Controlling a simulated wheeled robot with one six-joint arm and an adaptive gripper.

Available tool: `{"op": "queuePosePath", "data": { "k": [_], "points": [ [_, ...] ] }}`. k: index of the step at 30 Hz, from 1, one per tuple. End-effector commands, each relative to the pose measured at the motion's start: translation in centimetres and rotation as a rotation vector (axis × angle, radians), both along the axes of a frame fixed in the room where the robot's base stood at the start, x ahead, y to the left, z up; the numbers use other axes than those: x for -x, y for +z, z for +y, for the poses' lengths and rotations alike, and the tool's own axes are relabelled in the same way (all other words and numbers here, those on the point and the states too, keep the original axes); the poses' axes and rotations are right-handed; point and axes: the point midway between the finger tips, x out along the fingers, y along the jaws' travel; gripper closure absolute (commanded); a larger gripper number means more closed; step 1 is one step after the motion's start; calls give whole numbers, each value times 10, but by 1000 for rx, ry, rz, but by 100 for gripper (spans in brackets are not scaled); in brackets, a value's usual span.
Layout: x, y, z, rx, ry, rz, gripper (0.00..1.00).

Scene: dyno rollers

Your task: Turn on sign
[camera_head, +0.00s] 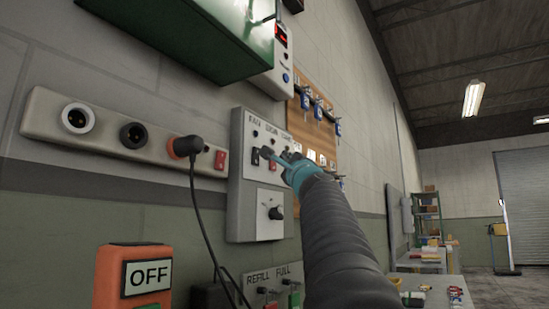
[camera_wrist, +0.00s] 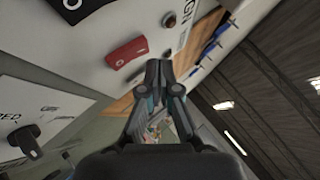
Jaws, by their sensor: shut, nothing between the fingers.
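A grey control panel (camera_head: 237,195) is on the wall, with a row of small labels, one seeming to read SIGN, above small lamps and rocker switches. A dark rocker (camera_head: 256,162) shows at its left. My gripper (camera_head: 267,152) is shut and empty at the rockers, hiding part of the row; I cannot tell whether it touches one. In the wrist view, a red rocker (camera_wrist: 125,53) and a black rocker (camera_wrist: 85,14) lie up and left of my shut fingertips (camera_wrist: 161,68). A partly cut-off label (camera_wrist: 184,34) there ends in GN.
A knob (camera_head: 275,212) is lower on the panel. A socket strip (camera_head: 50,115) with a plugged-in cord is at left, and a green box (camera_head: 190,35) overhangs above. An orange OFF box (camera_head: 105,277) is below. Open floor lies at far right.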

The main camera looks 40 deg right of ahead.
Motion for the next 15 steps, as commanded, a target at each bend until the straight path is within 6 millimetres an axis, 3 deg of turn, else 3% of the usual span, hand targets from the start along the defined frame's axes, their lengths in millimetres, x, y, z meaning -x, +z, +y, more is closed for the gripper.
{"op": "queuePosePath", "data": {
  "k": [15],
  "points": [
    [-9,1,4,0,1,1,100]
  ]
}}
